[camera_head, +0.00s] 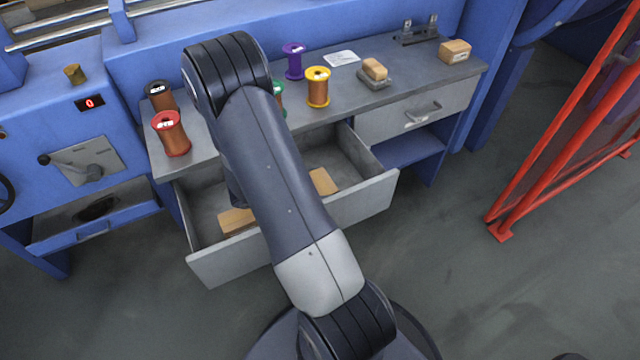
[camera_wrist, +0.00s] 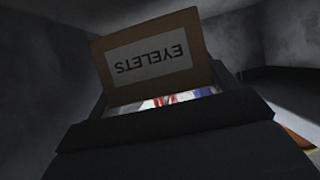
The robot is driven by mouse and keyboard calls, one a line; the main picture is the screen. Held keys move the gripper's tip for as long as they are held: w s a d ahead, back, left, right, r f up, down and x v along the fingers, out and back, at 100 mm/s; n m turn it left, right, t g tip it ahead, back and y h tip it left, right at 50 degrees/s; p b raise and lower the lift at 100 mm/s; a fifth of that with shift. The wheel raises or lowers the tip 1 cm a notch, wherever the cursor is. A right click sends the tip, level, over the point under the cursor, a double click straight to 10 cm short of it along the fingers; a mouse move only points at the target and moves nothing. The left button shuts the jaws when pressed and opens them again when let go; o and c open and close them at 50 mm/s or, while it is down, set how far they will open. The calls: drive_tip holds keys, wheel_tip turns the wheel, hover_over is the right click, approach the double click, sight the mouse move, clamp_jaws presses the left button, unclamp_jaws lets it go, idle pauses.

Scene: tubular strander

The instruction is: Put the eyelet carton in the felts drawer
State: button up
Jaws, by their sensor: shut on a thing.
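The eyelet carton (camera_wrist: 150,57) is a brown box with a white label reading EYELETS, upside down in the wrist view. My gripper (camera_wrist: 162,95) is shut on it, with the dark fingers at its two sides. Grey walls surround the carton in the wrist view, which look like the inside of a drawer. In the head view my arm hides the gripper and the carton. An open grey drawer (camera_head: 232,266) lies under the bench top, behind my arm. Its front label is not visible, so I cannot read whether it is the felts drawer.
Tan blocks (camera_head: 235,221) lie in the open drawer, one each side of my arm. Several wire spools (camera_head: 171,134), a block on a grey holder (camera_head: 374,70) and a small carton (camera_head: 455,51) stand on the bench. The right drawer (camera_head: 418,112) is shut. A red guard frame (camera_head: 545,150) stands right.

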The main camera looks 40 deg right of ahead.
drive_tip(key=shift+f, duration=0.55)
drive_tip(key=o, duration=1.1)
drive_tip(key=shift+r, duration=0.1)
drive_tip(key=shift+r, duration=0.3)
drive_tip(key=p+v, duration=0.3)
drive_tip(key=v, duration=0.9)
drive_tip(key=shift+r, duration=0.2)
